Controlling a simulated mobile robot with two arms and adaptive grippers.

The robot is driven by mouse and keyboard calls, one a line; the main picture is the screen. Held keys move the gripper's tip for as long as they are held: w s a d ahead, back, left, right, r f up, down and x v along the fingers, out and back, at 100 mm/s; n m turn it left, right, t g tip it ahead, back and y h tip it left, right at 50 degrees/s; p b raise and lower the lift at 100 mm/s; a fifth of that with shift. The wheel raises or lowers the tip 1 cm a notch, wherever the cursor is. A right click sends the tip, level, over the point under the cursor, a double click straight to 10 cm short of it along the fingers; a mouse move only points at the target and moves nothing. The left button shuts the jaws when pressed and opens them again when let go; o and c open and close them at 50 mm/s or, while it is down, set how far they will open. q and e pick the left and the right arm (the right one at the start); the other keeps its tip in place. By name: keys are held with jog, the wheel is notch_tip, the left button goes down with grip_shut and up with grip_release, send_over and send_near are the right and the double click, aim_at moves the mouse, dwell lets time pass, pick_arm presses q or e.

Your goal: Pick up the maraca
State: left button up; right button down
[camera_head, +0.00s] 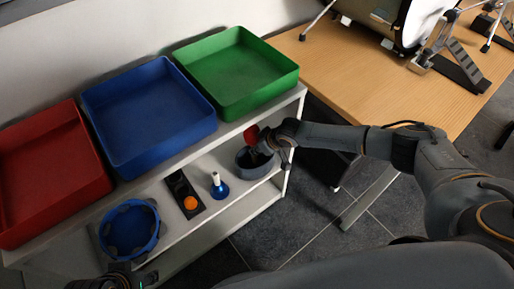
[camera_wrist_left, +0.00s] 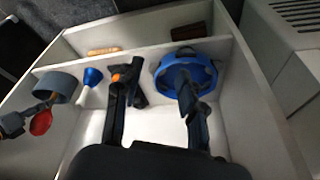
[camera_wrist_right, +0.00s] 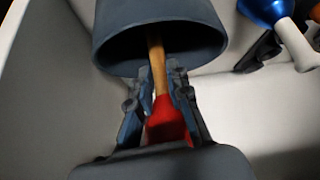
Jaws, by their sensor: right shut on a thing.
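The maraca has a red head and a wooden handle. In the right wrist view its red head (camera_wrist_right: 166,122) is between the fingers of my right gripper (camera_wrist_right: 156,78), and its handle runs into a dark grey cup (camera_wrist_right: 160,38). In the head view the red head (camera_head: 252,135) shows above the grey cup (camera_head: 254,165) on the shelf, beside my right gripper (camera_head: 267,143). That gripper is shut on the maraca. The handle's far end is hidden in the cup. My left gripper (camera_wrist_left: 153,105) is open and empty at the shelf's left side, apart from the maraca.
A blue handbell (camera_head: 219,187), a black item with an orange part (camera_head: 190,202) and a blue tambourine (camera_head: 130,228) stand on the shelf. Red (camera_head: 50,170), blue (camera_head: 150,115) and green (camera_head: 236,72) trays sit above. A wooden table (camera_head: 380,85) is at right.

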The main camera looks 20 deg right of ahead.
jog(key=r, duration=0.1)
jog(key=r+p, duration=0.1)
jog(key=shift+s+r, duration=0.25)
jog(key=shift+r, duration=0.05)
pick_arm(q)
notch_tip(320, 180, down, 19)
jog(key=s+g+p, duration=0.1)
jog(key=p, duration=0.4)
jog(key=shift+d, duration=0.15)
pick_arm(e)
jog(key=s+d+r, duration=0.1)
jog(key=s+r, duration=0.8)
jog(key=s, duration=0.4)
jog(key=shift+s, duration=0.25)
